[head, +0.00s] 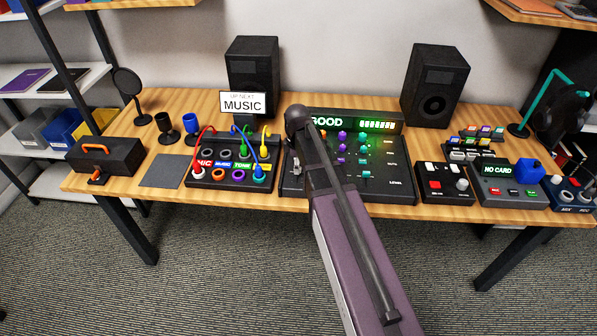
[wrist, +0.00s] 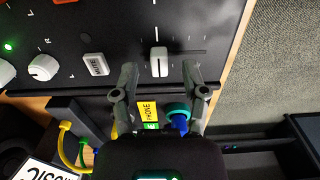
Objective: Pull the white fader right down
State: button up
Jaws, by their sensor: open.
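The white fader (wrist: 159,54) is a small upright cap on the black mixer panel (wrist: 112,28) in the wrist view. My gripper (wrist: 159,71) is open, with one finger on each side of the fader and a gap on both sides. I see no contact, and cannot tell the fingertips' exact height above the panel.
A white labelled button (wrist: 95,64) and a white knob (wrist: 43,67) lie left of the fader in the wrist view. The patch box (head: 222,182) with coloured cables stands left of the mixer. A red-and-black box (head: 445,184) stands to its right.

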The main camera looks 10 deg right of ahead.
jog(key=shift+f+b, duration=0.35)
jog(key=shift+f, duration=0.25)
